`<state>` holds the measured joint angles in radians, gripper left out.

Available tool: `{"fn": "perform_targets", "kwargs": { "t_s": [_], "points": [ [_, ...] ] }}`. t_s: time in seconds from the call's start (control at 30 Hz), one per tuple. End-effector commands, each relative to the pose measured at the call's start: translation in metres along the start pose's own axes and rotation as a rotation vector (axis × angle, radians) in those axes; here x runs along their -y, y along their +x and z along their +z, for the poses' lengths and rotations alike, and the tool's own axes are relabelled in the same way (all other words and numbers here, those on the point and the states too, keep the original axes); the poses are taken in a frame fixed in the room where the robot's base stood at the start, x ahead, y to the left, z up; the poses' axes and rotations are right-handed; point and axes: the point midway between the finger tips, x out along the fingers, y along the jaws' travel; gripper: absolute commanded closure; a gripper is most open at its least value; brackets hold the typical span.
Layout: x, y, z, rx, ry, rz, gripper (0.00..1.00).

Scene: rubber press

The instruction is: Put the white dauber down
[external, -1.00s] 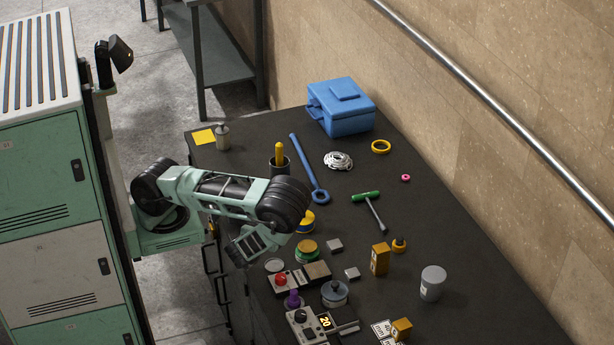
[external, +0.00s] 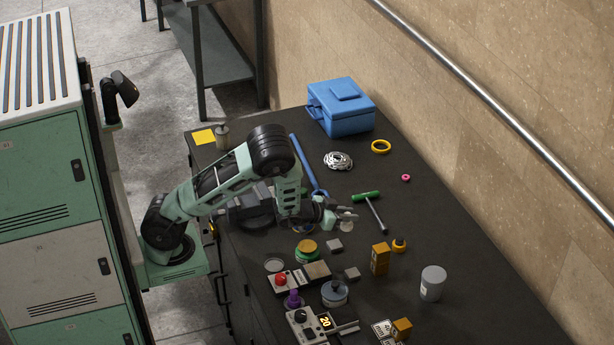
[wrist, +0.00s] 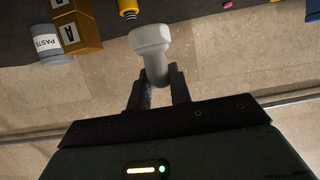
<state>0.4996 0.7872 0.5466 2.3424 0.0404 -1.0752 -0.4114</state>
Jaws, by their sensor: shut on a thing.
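The white dauber (wrist: 152,42) is in my gripper (wrist: 158,80) in the wrist view. Its stem is between the two fingers and its broad pale head sticks out beyond the fingertips. In the external view my gripper (external: 334,214) is over the middle of the dark table (external: 440,290), left of the green-handled tool (external: 366,196). The pale dauber (external: 346,213) is small there, at the gripper's tip. It looks held above the tabletop, but I cannot tell how high.
A blue toolbox (external: 341,112) stands at the back by the wall. Orange boxes (external: 380,259) and a white jar (external: 432,283) stand at right. A device with a red button (external: 281,279) and tins crowd the front. A yellow square (external: 203,137) lies at the left corner.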

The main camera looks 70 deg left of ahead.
Motion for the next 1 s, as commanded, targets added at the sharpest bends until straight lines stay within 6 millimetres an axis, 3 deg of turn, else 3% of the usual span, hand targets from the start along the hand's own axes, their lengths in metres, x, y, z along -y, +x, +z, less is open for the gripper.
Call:
{"fn": "perform_targets", "kwargs": {
  "t_s": [0.23,0.5,0.67,0.77,1.0],
  "points": [
    [0.057,0.048,-0.034,-0.010,0.010,0.021,1.00],
    [0.134,0.061,-0.072,-0.006,0.029,0.063,1.00],
    [0.177,0.055,-0.087,-0.005,0.047,0.105,1.00],
    [0.215,0.044,-0.093,-0.002,0.063,0.141,1.00],
    [0.309,-0.004,-0.090,0.002,0.107,0.253,1.00]
  ]
}}
